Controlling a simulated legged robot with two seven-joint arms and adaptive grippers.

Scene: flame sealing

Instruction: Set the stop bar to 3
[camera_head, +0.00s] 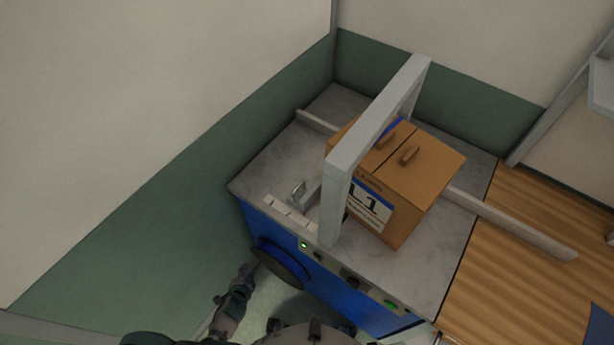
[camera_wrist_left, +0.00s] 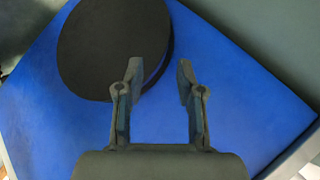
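A small grey metal bracket (camera_head: 301,193), which looks like the stop bar, sits on the grey machine top, left of the arch. A row of pale tiles (camera_head: 290,211) lies along the front edge beside it; any numbers on them are too small to read. My left gripper (camera_head: 248,272) is low in front of the machine's blue side, below the tiles and beside a black round disc (camera_head: 281,264). In the left wrist view the gripper (camera_wrist_left: 158,78) is open and empty, with the disc (camera_wrist_left: 112,45) beyond it. My right gripper is not in view.
A grey arch (camera_head: 340,190) spans the machine top, with a brown carton (camera_head: 412,190) beneath and beside it. A long rail (camera_head: 515,228) extends right over a wooden table (camera_head: 530,190). The front panel has a lit green light (camera_head: 304,245) and knobs. A green wall stands close on the left.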

